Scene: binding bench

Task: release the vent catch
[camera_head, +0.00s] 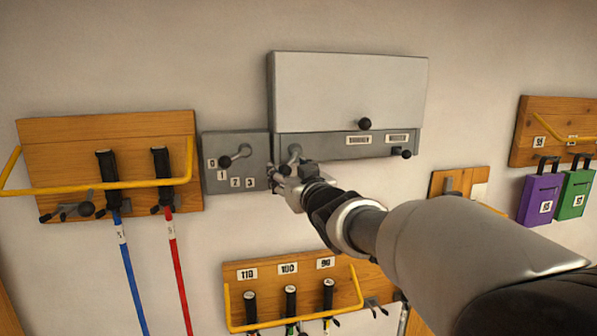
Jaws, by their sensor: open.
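A grey metal cabinet (345,85) is fixed to the wall, with a black round knob (365,123) on its closed front panel. The strip under the panel (330,145) carries two small labels, a small lever (293,153) at its left and a dark knob (405,154) at its right end. No part is clearly marked as the vent catch, and I cannot tell which it is. My gripper (273,178) is open, in front of the cabinet's lower left corner and just below the small lever. I cannot tell whether it touches anything. My arm hides the wall below the strip.
Left of my gripper is a grey plate (208,180) with a lever knob (225,162) and several number labels. A wooden rack (90,135) with a yellow rail holds blue and red rods. A lower rack (240,270) holds several black handles. Purple (540,200) and green tags hang right.

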